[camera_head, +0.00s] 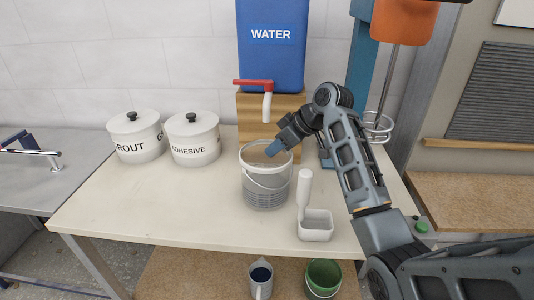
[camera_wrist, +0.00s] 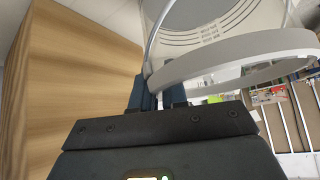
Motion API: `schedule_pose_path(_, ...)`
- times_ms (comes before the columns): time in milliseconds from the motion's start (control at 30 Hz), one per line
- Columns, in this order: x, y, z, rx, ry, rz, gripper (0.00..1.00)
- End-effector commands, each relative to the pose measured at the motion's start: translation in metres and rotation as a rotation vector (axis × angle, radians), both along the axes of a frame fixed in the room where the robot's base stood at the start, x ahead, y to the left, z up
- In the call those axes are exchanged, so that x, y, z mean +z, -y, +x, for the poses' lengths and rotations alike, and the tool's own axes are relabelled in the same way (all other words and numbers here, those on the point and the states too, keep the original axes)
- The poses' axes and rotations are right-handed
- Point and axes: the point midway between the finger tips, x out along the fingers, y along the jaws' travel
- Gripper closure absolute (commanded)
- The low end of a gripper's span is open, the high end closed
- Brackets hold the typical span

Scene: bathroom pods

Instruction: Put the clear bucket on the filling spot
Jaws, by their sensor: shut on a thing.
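The clear bucket (camera_head: 266,190) is upright at the middle of the worktop, in front of the wooden block under the blue water tank. My gripper (camera_head: 273,149) reaches in from the right and is shut on the bucket at its rim. In the wrist view my gripper's blue fingers (camera_wrist: 157,95) meet the bucket's edge, and the pale bucket (camera_wrist: 215,30) fills the upper right. Whether the bucket touches the worktop or hangs just above it I cannot tell. The tank's tap (camera_head: 267,105) has a red lever and a white spout behind and above the bucket. No marked filling spot is visible.
The grout pot (camera_head: 135,142) and adhesive pot (camera_head: 194,143) stand at the left of the worktop (camera_head: 160,205). A white scoop (camera_head: 315,223) lies close to the bucket's right front. A mixer with a wire whisk (camera_head: 378,125) hangs at the right. The front left of the worktop is clear.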

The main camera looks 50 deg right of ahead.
Motion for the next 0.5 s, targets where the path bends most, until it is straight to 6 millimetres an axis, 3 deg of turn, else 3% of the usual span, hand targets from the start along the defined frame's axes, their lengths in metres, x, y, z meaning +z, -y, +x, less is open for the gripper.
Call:
schedule_pose_path(400, -0.0045, 0.0025, -0.0031, 0.000, 0.003, -0.001, 1.00)
schedule_pose_path(433, -0.0062, 0.0023, -0.0034, 0.001, 0.000, -0.001, 0.86)
schedule_pose_path(500, -0.0058, 0.0024, -0.0033, 0.001, 0.000, -0.001, 0.79)
